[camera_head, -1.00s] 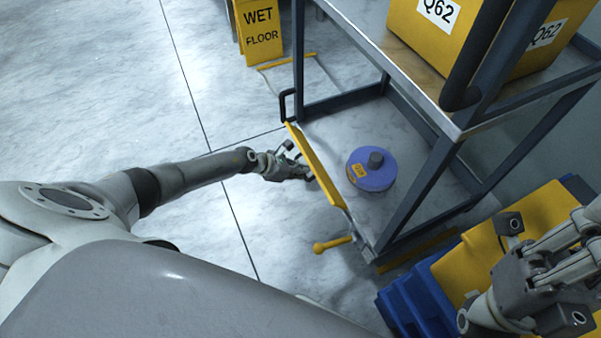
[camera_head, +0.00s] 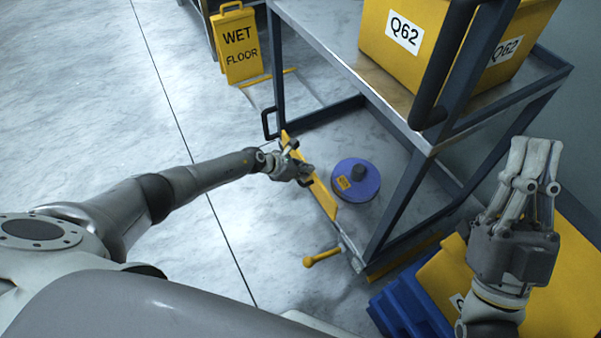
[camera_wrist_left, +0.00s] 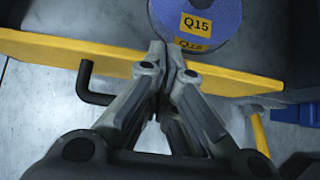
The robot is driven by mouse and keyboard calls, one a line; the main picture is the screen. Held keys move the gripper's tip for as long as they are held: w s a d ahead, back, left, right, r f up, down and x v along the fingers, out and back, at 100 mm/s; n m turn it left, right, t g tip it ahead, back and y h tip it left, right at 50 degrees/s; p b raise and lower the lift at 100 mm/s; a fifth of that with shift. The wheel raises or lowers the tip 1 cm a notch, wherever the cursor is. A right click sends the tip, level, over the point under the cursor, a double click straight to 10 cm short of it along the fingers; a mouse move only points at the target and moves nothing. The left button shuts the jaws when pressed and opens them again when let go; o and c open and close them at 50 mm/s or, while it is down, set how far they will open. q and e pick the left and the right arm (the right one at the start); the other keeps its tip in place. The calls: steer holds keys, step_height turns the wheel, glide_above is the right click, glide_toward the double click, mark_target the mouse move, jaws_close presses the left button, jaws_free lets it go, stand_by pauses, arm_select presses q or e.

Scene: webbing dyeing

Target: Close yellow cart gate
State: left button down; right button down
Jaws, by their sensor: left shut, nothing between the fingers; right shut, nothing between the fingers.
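The yellow gate (camera_head: 321,199) is a flat bar along the open side of the dark-framed cart's (camera_head: 277,66) lower level. It also shows in the left wrist view (camera_wrist_left: 70,52), running across the picture. My left gripper (camera_head: 304,172) is shut and empty, with its fingertips at the gate's outer face and top edge; whether they touch cannot be told. In the left wrist view the closed fingertips (camera_wrist_left: 173,66) overlap the gate. A yellow-ended handle (camera_head: 322,257) sticks out near the gate's near end. My right gripper (camera_head: 532,165) is shut and empty, raised at the right.
A blue-purple spool (camera_head: 357,181) labelled Q15 sits inside the cart's lower level. A yellow bin (camera_head: 450,50) labelled Q62 stands on the upper shelf. A wet floor sign (camera_head: 238,45) stands behind. Blue and yellow bins (camera_head: 408,306) are at the lower right. The floor at left is clear.

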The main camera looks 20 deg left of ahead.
arm_select(q)
steer(key=shift+w+d, duration=0.1)
steer(key=shift+w, duration=0.05)
stand_by(0.5)
steer(key=v, duration=1.2)
